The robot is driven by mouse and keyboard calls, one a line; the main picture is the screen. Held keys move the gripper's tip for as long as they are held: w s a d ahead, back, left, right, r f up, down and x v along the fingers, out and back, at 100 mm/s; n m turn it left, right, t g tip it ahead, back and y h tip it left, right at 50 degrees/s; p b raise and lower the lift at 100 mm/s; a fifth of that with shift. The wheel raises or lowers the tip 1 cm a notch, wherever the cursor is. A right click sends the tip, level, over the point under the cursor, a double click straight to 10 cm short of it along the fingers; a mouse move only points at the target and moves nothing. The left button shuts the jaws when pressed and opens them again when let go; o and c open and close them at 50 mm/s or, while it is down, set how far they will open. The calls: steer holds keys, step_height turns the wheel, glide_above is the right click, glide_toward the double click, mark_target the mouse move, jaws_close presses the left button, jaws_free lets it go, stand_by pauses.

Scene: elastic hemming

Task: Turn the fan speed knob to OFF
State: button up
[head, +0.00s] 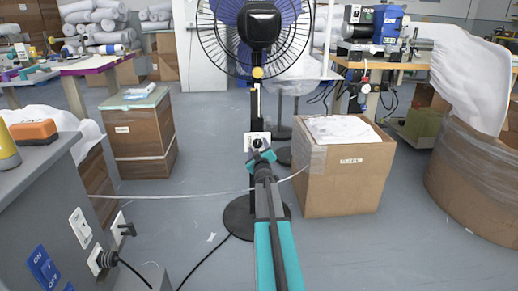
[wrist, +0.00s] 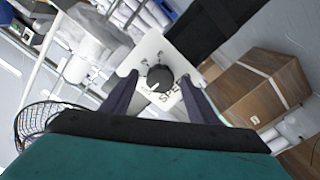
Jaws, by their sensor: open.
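The pedestal fan (head: 262,25) stands ahead of me on a black pole. Its white control panel (head: 248,136) is on the pole, with the dark round fan speed knob (head: 258,142) on it. In the wrist view the knob (wrist: 159,78) sits on the white panel (wrist: 150,48), which shows part of the word "SPEED" and small marks. A pale pointer line shows on the knob's lower left; which setting it marks is unreadable. My gripper (head: 261,156) is open in front of the panel, its fingers (wrist: 158,82) on either side of the knob, apparently not gripping it.
A plastic-wrapped cardboard box (head: 345,178) stands right of the fan's round black base (head: 238,216). A brown box (head: 143,145) is at left. A grey bench (head: 42,165) with switches and a plugged-in cable is at near left.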

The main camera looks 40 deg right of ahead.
steer(key=shift+p+v, duration=0.45)
steer(key=shift+v, duration=0.95)
steer(key=p+v, duration=0.3)
steer(key=v, duration=0.8)
